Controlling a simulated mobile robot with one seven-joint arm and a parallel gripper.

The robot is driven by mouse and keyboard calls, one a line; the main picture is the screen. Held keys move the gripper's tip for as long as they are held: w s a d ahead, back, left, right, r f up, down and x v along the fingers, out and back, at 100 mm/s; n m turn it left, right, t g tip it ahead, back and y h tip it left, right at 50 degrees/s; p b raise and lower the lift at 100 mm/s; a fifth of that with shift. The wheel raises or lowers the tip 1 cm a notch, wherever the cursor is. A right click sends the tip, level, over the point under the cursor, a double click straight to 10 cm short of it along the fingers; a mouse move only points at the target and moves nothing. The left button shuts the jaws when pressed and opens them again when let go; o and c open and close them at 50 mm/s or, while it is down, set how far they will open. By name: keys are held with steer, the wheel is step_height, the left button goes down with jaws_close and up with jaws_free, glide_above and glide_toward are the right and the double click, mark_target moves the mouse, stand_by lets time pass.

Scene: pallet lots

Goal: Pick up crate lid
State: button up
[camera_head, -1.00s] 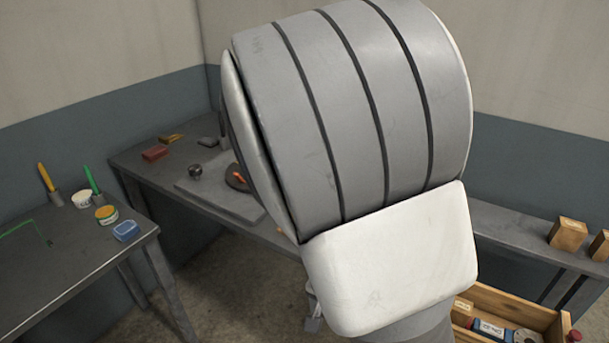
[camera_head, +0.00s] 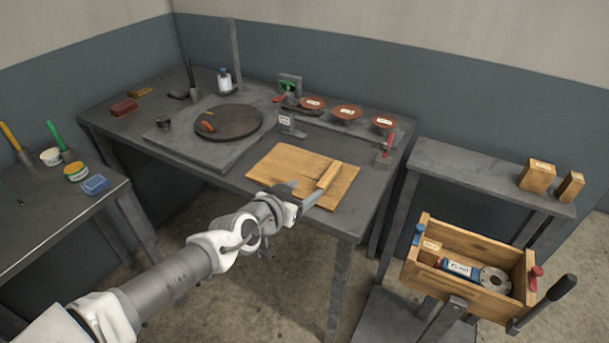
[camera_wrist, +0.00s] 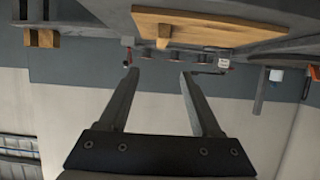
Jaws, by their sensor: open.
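The crate lid is a flat wooden board (camera_head: 275,172) with a raised wooden bar (camera_head: 328,175) on top, lying on the front right part of the dark workbench. In the wrist view the lid (camera_wrist: 225,30) is seen edge-on near the top, with its bar (camera_wrist: 163,34) beyond my fingertips. My gripper (camera_head: 303,191) is at the lid's front edge in the head view, close to the bar. In the wrist view my gripper (camera_wrist: 157,72) is open with nothing between its two fingers. The head view does not show clearly whether the fingers touch the lid.
An open wooden crate (camera_head: 470,247) holding a blue-labelled item and a metal disc stands at the lower right. Behind the lid are a rail with several reddish discs (camera_head: 347,111) and a dark round plate (camera_head: 229,122). A side table (camera_head: 60,215) stands left.

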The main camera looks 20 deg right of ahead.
steer(key=b, duration=0.4)
glide_toward(330, 173)
steer(key=x, duration=0.5)
steer(key=shift+r, duration=0.15)
steer(key=shift+b+x, duration=0.6)
steer(key=shift+x, duration=2)
jaws_close()
